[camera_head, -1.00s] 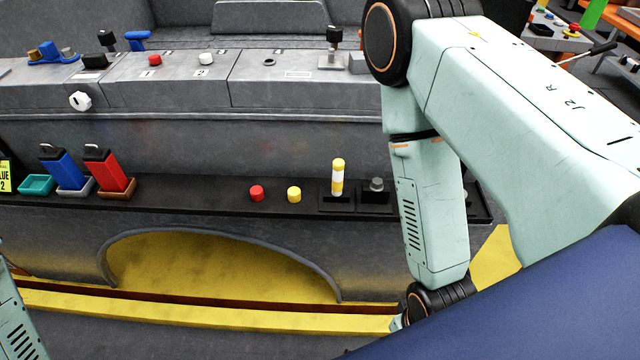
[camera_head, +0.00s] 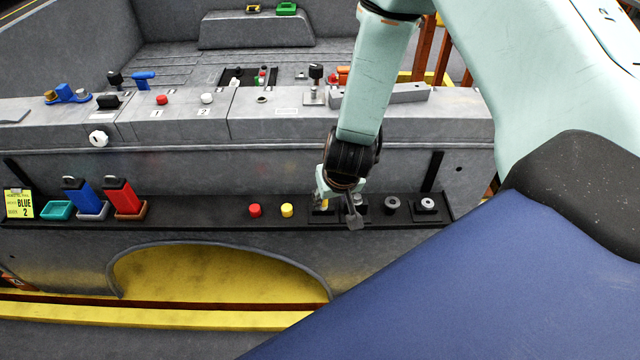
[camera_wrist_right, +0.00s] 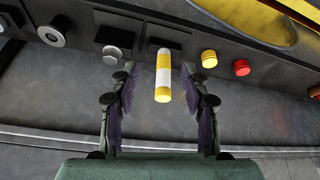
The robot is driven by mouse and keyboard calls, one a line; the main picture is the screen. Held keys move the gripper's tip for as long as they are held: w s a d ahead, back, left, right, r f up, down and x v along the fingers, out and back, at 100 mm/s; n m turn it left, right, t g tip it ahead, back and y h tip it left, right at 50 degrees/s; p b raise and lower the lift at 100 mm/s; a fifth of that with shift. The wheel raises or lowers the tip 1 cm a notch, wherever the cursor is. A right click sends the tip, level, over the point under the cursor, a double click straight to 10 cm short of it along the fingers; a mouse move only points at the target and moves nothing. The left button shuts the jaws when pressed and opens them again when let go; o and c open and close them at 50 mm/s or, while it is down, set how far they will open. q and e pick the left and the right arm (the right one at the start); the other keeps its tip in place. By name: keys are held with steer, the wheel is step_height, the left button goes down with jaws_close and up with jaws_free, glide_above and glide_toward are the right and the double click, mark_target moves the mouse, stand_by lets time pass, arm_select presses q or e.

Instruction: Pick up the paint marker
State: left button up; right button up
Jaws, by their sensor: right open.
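The paint marker, a yellow-and-white banded cylinder (camera_wrist_right: 163,75), stands upright in a dark holder on the black shelf. In the head view, only a yellow bit of it (camera_head: 322,205) shows behind my right gripper (camera_head: 340,208). In the right wrist view, my right gripper (camera_wrist_right: 160,88) is open and empty, with one finger on each side of the marker's near end. A gap shows on both sides, and I see no contact. My left gripper is out of view.
A yellow cap (camera_head: 287,210) and a red cap (camera_head: 255,210) sit beside the marker. A grey hex-topped piece (camera_wrist_right: 113,52) stands close on its other side. Red (camera_head: 122,196) and blue (camera_head: 83,195) blocks stand farther left. The grey panel rises behind the shelf.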

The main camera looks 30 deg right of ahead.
mark_target(323, 208)
steer(key=w+f, duration=0.1)
steer(key=w+f+b, duration=0.1)
steer(key=w, duration=0.1)
steer(key=w+f+b, duration=0.1)
steer(key=shift+w+d+f, duration=0.3)
steer(key=shift+w+d, duration=0.05)
steer(key=shift+w+d+f+b, duration=0.1)
steer(key=shift+f+b, duration=0.2)
steer(key=shift+f, duration=0.05)
steer(key=shift+w+d+f, duration=0.1)
steer(key=shift+d+f, duration=0.1)
steer(key=shift+f, duration=0.05)
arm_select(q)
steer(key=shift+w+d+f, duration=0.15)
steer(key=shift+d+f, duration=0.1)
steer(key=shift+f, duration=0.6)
